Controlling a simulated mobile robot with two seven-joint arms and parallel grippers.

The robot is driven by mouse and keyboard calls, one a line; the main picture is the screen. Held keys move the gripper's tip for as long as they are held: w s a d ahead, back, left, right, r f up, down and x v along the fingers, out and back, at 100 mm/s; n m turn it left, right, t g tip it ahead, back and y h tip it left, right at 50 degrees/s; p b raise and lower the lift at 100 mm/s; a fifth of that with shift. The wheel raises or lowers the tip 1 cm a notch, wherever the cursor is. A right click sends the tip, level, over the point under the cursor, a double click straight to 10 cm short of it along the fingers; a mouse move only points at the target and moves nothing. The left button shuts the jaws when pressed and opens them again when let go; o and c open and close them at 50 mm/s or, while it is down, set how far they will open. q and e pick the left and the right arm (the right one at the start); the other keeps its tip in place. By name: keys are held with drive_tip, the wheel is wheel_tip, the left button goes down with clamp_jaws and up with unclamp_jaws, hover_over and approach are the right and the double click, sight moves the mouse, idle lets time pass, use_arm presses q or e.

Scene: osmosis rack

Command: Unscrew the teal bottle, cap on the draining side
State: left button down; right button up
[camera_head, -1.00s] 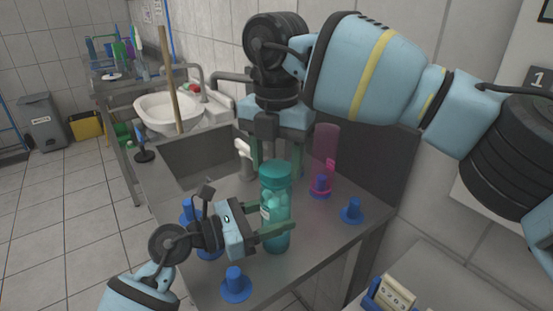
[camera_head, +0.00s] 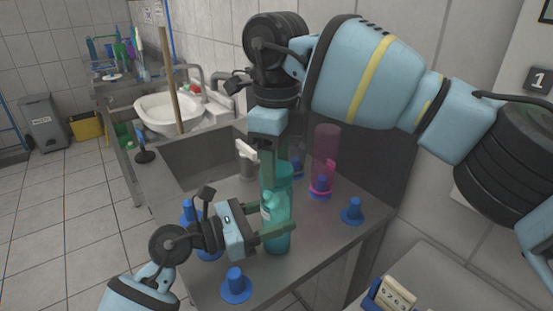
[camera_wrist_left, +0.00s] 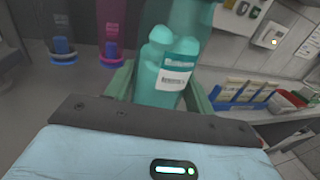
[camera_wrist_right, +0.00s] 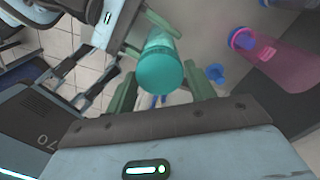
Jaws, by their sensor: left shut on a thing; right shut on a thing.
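The teal bottle (camera_head: 277,237) stands upright at the middle of the steel counter (camera_head: 318,232). Pale round contents and a white label show through it in the left wrist view (camera_wrist_left: 165,85). My left gripper (camera_head: 275,232) is shut around the bottle's body from the left. My right gripper (camera_head: 272,172) points down from above and is shut on the teal cap (camera_wrist_right: 160,68). The cap is on the bottle's top; whether its thread is loose cannot be told. One right finger hides part of the cap in the head view.
Blue pegs stand around the bottle, one at the front (camera_head: 236,286) and one at the right (camera_head: 353,212). A pink bottle (camera_head: 326,148) stands over a peg behind. A tap (camera_head: 246,160) and sink basin (camera_head: 200,160) lie to the left.

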use_arm(q)
drive_tip(key=shift+d, duration=0.1)
use_arm(e)
drive_tip(key=n, duration=0.9)
drive_tip(key=shift+n, duration=0.4)
drive_tip(key=n, duration=0.4)
drive_tip(key=shift+n, duration=0.4)
drive_tip(key=n, duration=0.5)
drive_tip(key=shift+r+n, duration=0.1)
drive_tip(key=shift+n, duration=0.3)
drive_tip(key=shift+r, duration=0.1)
drive_tip(key=shift+r, duration=1)
drive_tip(key=shift+r, duration=2)
